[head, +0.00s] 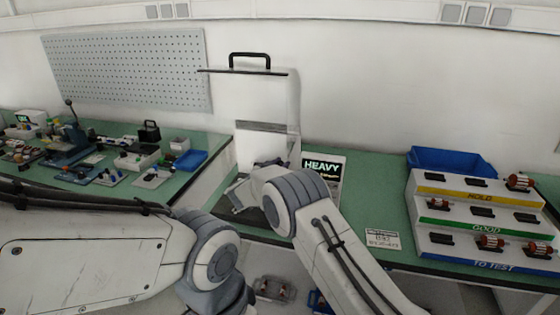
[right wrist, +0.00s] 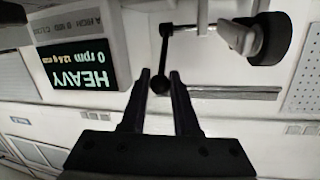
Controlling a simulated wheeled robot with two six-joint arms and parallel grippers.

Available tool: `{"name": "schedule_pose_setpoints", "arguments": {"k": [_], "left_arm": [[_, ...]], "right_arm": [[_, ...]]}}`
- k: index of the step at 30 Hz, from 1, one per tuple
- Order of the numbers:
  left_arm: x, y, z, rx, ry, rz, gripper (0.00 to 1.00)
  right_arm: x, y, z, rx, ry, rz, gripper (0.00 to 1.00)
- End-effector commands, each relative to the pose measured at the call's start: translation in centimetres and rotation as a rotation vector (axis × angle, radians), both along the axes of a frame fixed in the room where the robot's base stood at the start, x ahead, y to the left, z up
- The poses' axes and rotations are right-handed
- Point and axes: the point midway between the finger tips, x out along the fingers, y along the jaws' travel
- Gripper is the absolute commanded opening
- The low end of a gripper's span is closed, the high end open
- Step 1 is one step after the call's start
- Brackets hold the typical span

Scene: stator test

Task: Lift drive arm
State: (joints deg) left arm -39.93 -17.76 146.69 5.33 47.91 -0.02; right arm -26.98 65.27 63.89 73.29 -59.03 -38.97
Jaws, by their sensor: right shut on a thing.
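The drive arm (right wrist: 163,55) is a thin dark lever with a black ball knob at its end, seen in the right wrist view. It runs from a metal shaft at the top to between my fingers. My right gripper (right wrist: 161,82) is shut on the drive arm at its knob. In the head view my right arm's links hide most of the gripper and the drive arm. My left arm comes in from the left in the head view, and its gripper is not clearly visible.
A display box (head: 323,174) reading HEAVY stands beside the test station; its screen (right wrist: 80,68) shows 0 rpm. A clear guard with a black handle (head: 250,62) stands behind. A stepped rack (head: 430,205) with several parts and a blue bin (head: 450,160) are at right. Tools crowd the left bench.

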Motion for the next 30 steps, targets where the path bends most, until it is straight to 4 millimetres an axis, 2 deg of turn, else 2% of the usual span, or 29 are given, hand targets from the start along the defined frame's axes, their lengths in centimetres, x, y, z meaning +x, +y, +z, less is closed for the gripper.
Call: {"name": "schedule_pose_setpoints", "arguments": {"k": [1, 6, 9, 12, 18, 30], "left_arm": [[0.0, 0.0, 2.2, 0.000, 0.000, 0.000, 0.00], [0.0, 0.0, 6.5, 0.000, 0.000, 0.000, 0.00], [0.0, 0.0, 8.6, -0.001, -0.001, 0.000, 0.00], [0.0, 0.0, 9.8, -0.001, -0.001, 0.000, 0.00], [0.0, 0.0, 10.8, 0.000, 0.000, 0.001, 0.00], [0.0, 0.0, 11.3, 0.000, 0.000, 0.001, 0.00]], "right_arm": [[0.2, 0.0, 1.5, 0.012, 0.029, 0.001, 0.00], [1.0, -0.3, 2.5, 0.051, 0.153, 0.001, 0.00], [1.5, -0.4, 2.7, 0.074, 0.222, 0.002, 0.00], [1.9, -0.5, 2.6, 0.092, 0.278, 0.002, 0.00], [2.6, -0.7, 2.6, 0.120, 0.359, 0.002, 0.00], [3.3, -0.9, 2.7, 0.144, 0.446, 0.003, 0.00]]}}
